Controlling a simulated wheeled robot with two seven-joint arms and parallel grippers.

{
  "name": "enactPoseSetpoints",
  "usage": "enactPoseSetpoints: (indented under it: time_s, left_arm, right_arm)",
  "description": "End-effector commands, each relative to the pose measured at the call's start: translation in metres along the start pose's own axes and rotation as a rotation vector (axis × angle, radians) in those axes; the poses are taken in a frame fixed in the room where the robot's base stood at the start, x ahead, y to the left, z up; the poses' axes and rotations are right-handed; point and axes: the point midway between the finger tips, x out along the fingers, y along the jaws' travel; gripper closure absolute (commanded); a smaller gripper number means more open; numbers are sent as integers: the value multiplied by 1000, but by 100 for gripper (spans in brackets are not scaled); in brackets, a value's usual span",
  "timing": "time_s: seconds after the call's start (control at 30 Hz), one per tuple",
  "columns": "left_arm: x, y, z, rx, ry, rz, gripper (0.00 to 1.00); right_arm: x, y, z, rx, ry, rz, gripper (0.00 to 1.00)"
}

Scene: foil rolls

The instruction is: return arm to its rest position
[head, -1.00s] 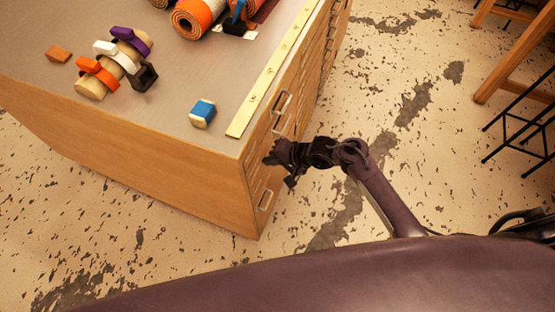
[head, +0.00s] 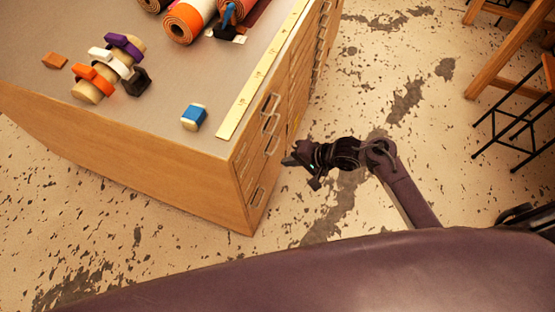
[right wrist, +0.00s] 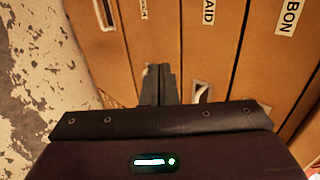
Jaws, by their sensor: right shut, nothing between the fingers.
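My right gripper (head: 290,161) is out beside the cabinet's drawer front, below the level of its top. Its fingers are together with nothing between them, and they also show in the right wrist view (right wrist: 158,84), pointing toward the labelled drawers. My right arm (head: 405,185) reaches in from the lower right over the floor. My left gripper is not in view.
A wooden drawer cabinet (head: 130,165) carries foil rolls (head: 185,22), a rod with coloured clips (head: 108,68), a blue-and-cream block (head: 194,117), an orange block (head: 54,61) and a yellow ruler (head: 262,75). Stools (head: 525,115) stand at right. Floor between is clear.

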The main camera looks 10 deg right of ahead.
Motion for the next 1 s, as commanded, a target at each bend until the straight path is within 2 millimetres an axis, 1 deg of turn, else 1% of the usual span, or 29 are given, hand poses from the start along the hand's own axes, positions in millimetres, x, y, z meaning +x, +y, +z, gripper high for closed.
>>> enactPoseSetpoints:
  time_s: [0.03,0.1,0.27,0.53,0.57,0.63,0.67,0.77,0.8,0.87,0.9,0.97,1.0]
  left_arm:
    - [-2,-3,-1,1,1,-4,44]
    - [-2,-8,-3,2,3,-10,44]
    - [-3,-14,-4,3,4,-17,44]
    - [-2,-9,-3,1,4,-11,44]
    - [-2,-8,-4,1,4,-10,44]
    - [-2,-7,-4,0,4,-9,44]
    - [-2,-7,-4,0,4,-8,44]
    - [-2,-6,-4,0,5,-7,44]
    - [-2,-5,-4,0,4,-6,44]
    - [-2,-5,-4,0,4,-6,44]
    - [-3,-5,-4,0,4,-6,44]
    - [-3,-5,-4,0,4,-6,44]
    - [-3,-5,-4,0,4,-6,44]
  right_arm:
    - [-9,0,0,-3,0,2,100]
    - [-18,1,0,-1,0,2,100]
    - [-28,0,0,0,-1,1,100]
    - [-28,2,0,0,0,1,100]
    - [-26,4,1,-1,1,2,100]
    - [-18,16,2,-9,7,8,100]
    - [-13,25,3,-16,13,14,100]
    - [13,71,10,-60,42,56,100]
    - [25,97,17,-88,55,85,100]
    - [41,139,30,-139,71,143,100]
    - [49,166,42,-178,76,184,100]
    - [58,207,61,-242,74,255,100]
    - [62,234,76,-286,66,305,100]
